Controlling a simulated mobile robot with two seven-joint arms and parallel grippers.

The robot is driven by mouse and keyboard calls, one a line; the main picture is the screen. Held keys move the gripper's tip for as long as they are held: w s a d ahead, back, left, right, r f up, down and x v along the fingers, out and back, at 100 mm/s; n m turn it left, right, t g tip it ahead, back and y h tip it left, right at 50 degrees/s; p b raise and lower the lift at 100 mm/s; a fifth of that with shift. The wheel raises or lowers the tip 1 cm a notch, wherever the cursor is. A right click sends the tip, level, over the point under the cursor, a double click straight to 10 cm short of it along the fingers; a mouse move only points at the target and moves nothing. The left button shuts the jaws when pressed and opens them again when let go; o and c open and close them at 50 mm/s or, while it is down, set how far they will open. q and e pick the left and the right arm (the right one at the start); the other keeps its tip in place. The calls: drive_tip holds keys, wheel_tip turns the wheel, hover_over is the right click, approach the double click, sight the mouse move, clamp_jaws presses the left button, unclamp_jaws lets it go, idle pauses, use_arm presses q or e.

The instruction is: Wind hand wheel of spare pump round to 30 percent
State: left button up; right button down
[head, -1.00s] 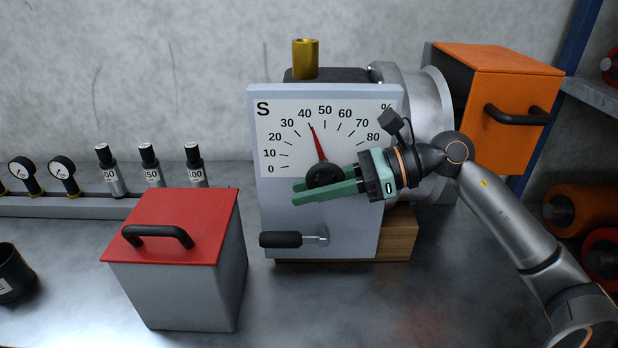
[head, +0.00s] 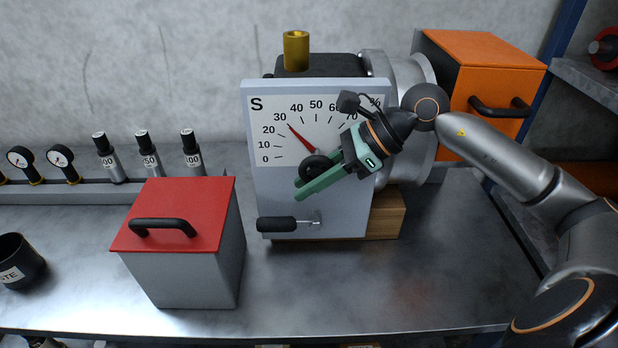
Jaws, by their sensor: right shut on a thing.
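The spare pump's grey front panel (head: 345,215) carries a white dial (head: 270,150) marked S, with a percent scale. The red pointer (head: 300,136) points up and left, at about the 30 mark. The black hand wheel (head: 314,167) sits at the pointer's base. My right gripper (head: 308,181) reaches it from the upper right, with green fingers tilted down and left. They are shut on the hand wheel, one on each side of it, and partly hide it. My left gripper is not in view.
A black-handled lever (head: 277,224) sticks out low on the panel. A grey box with a red lid (head: 205,190) stands to the left. An orange box (head: 490,75) is behind my right arm. Gauges and small cylinders line the back left. The bench front (head: 350,300) is clear.

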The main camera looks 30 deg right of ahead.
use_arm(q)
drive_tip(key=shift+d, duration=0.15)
use_arm(e)
drive_tip(key=c, duration=0.7)
unclamp_jaws()
drive_tip(key=shift+d, duration=0.1)
drive_tip(key=shift+s+d+r, duration=0.1)
drive_tip(key=shift+d+r, duration=0.05)
drive_tip(key=shift+d, duration=0.05)
use_arm(q)
drive_tip(key=b, duration=0.1)
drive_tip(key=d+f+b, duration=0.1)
drive_tip(key=b, duration=0.1)
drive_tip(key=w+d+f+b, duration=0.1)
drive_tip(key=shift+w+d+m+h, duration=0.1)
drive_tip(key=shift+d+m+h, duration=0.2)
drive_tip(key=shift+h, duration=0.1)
use_arm(e)
drive_tip(key=v, duration=1.2)
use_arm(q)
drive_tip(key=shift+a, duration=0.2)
